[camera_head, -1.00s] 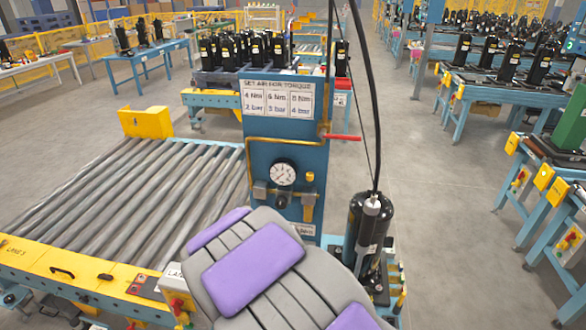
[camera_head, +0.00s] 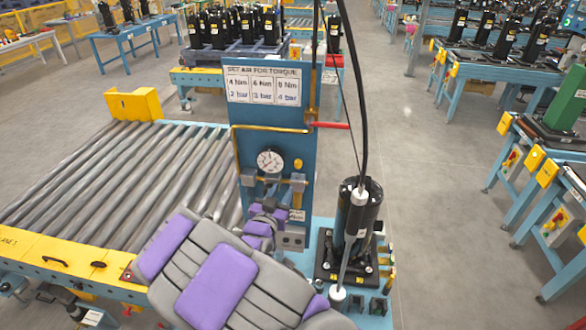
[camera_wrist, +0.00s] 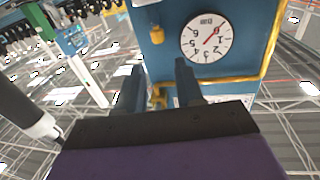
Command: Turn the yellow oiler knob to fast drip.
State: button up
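A blue panel (camera_head: 240,130) carries a white round gauge (camera_head: 270,160), with a small yellow knob (camera_head: 299,165) to its right. A yellow upright fitting (camera_head: 298,188) sits just below that knob. I cannot tell for sure which of these is the oiler knob. In the wrist view, which looks upside down, the gauge (camera_wrist: 206,38) is beside a yellow knob (camera_wrist: 157,33). My gripper (camera_wrist: 158,68) is open, its two dark fingers apart, with no object visibly gripped. In the head view my arm reaches to just below the gauge fittings, and the fingertips are hard to make out.
A black compressor (camera_head: 357,215) stands right of the panel, with a hanging tool and cable (camera_head: 360,197) beside it. A roller conveyor (camera_head: 110,180) lies to the left. A red lever (camera_head: 332,125) juts from the panel's right edge.

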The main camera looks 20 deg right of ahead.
aim_at(297, 165)
jog(key=x, duration=1.3)
jog(key=shift+s+d+f+b, duration=0.1)
jog(key=shift+s+d+b, duration=0.05)
jog(key=shift+d+b, duration=0.25)
jog(key=shift+a, duration=0.15)
jog(key=shift+a, duration=0.25)
jog(key=shift+c, duration=0.2)
jog(key=shift+d, duration=0.1)
grip_shut()
